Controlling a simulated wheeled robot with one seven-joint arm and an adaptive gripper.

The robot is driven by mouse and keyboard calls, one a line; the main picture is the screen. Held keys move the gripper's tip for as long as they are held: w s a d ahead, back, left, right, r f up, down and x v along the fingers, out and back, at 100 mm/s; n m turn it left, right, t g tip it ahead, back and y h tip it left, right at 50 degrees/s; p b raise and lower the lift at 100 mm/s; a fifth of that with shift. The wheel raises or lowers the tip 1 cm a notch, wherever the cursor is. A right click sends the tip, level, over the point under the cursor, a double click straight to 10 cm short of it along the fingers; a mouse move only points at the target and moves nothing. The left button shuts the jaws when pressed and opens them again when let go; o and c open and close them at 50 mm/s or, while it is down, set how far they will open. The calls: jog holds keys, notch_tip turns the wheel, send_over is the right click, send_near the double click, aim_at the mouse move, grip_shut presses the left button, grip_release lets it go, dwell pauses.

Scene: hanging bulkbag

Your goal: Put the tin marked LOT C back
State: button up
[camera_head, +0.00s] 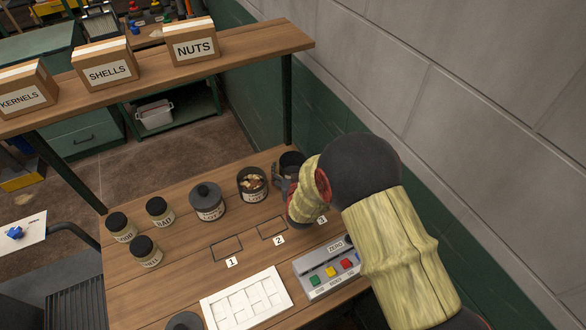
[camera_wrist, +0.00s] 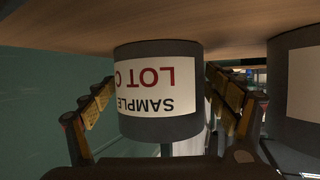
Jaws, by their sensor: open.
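The tin marked LOT C (camera_wrist: 160,128) fills the middle of the wrist view, its label upside down there. My gripper (camera_wrist: 162,88) is open, with one padded finger on each side of the tin. Slim gaps seem to show beside it, and I cannot tell whether either finger touches. In the head view a dark tin (camera_head: 292,160) stands at the back right of the table, partly hidden by my gripper (camera_head: 279,180); its label is hidden there. The tin's base appears to be on the table.
An open tin of nuts (camera_head: 252,190) and a lidded tin (camera_head: 208,204) stand to the left. Several black-lidded jars (camera_head: 145,251) are farther left. Marked squares (camera_head: 227,248), a white tray (camera_head: 246,300) and a button unit (camera_head: 325,270) lie in front. A shelf (camera_head: 135,88) holds boxes.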

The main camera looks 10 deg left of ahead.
jog(key=shift+r, duration=0.2)
jog(key=shift+s+r, duration=0.15)
jog(key=shift+s, duration=0.2)
jog(key=p+v, duration=0.2)
jog(key=v, duration=0.9)
jog(key=shift+s+d, duration=0.1)
jog(key=shift+s, duration=0.05)
